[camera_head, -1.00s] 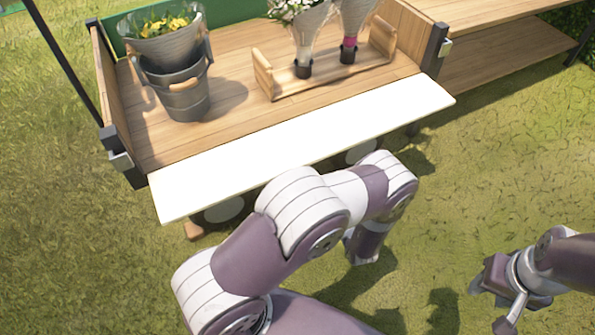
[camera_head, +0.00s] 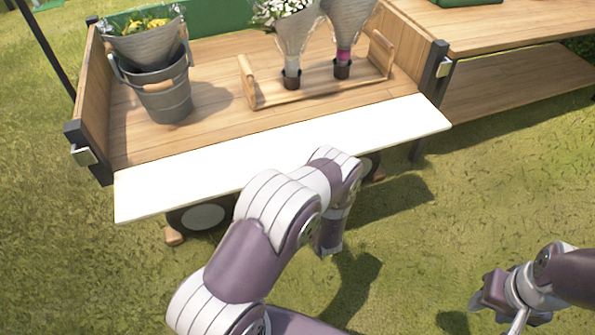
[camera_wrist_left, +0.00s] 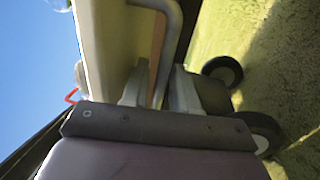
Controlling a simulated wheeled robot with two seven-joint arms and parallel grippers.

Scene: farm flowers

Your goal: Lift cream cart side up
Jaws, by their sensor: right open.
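The cream cart side (camera_head: 285,148) is folded down along the front of the wooden cart (camera_head: 215,110), sticking out nearly flat. In the left wrist view the cream side (camera_wrist_left: 105,40) runs close ahead of my left gripper (camera_wrist_left: 158,92). Its two fingers are apart, with a bent grey metal bar (camera_wrist_left: 172,35) near the gap; I cannot tell if they touch it. In the head view my left arm reaches to the side's front edge and its fingertips are hidden. My right gripper (camera_head: 500,305) is open and empty above the grass at lower right.
A grey bucket (camera_head: 165,95) with yellow flowers and a wooden carrier (camera_head: 315,88) with wrapped bouquets stand on the cart. A wooden shelf table (camera_head: 510,90) stands at right. Dark wheels (camera_wrist_left: 222,70) show below the cart. The grass in front is clear.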

